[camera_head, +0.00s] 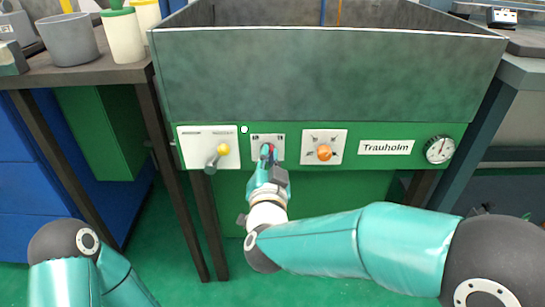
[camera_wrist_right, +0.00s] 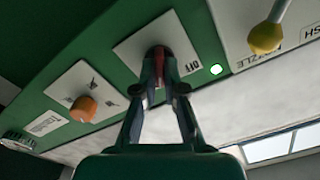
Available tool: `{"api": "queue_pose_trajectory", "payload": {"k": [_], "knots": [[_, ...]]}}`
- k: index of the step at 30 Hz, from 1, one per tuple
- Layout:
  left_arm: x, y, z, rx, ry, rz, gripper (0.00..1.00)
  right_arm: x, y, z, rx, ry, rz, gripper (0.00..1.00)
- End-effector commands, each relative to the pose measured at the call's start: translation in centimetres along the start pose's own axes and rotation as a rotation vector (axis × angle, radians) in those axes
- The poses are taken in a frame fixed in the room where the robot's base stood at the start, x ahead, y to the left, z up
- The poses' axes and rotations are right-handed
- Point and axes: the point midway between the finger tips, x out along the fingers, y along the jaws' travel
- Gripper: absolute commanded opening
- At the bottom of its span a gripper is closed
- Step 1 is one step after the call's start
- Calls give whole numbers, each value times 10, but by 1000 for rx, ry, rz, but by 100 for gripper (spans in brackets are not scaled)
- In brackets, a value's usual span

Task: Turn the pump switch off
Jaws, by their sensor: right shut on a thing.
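The pump switch is a small red knob (camera_head: 271,147) on a white plate (camera_head: 280,139) in the green front panel. In the right wrist view the red knob (camera_wrist_right: 162,62) stands between my fingertips, and the word OFF shows on the plate beside it. My right gripper (camera_head: 267,154) reaches up to the plate and is shut on the knob; it also shows in the right wrist view (camera_wrist_right: 158,75). The fingers hide part of the knob, so its exact angle is hard to tell. Only part of my left arm shows at the lower left; its gripper is out of view.
A yellow-tipped lever (camera_head: 222,150) is to the left, an orange knob (camera_head: 323,153) and a gauge (camera_head: 439,149) to the right. A grey tank (camera_head: 330,75) stands above the panel.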

Motion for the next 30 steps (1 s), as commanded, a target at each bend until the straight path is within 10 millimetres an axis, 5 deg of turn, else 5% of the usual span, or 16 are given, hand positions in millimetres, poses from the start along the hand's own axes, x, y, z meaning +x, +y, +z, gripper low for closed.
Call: {"api": "queue_pose_trajectory", "payload": {"k": [1,14,30], "knots": [[0,-1,-1,-3,2,0,40,0,12,-6,0,-1,5,0],[-9,3,0,0,0,0,40,0,1,0,-90,-3,8,0],[-42,15,0,0,0,0,40,0,-2,1,-541,-9,6,0]]}}
